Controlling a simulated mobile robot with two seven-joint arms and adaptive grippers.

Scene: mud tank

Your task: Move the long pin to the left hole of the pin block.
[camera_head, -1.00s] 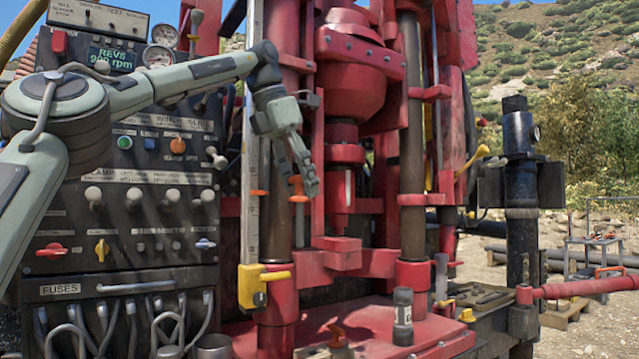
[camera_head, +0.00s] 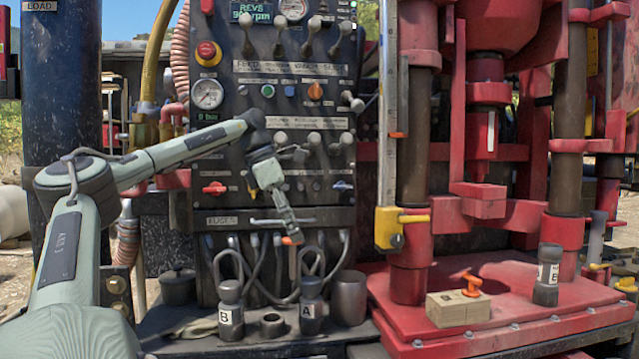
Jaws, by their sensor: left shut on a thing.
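My left gripper (camera_head: 288,229) is shut on a long pin (camera_head: 293,242) with an orange head. The pin's thin shaft points down in front of the control panel's cables; the fingers partly hide the head. The pale wooden pin block (camera_head: 446,311) sits on the red deck to the right, well apart from the gripper. A second pin with an orange handle (camera_head: 470,283) stands in the right part of the block. My right gripper is not in view.
A dark bottle (camera_head: 547,278) stands on the red deck (camera_head: 520,322) right of the block. Bottles marked B (camera_head: 231,312) and A (camera_head: 311,308), and a grey cup (camera_head: 348,300), stand below the gripper. A yellow-ended gauge rail (camera_head: 389,225) stands between gripper and block.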

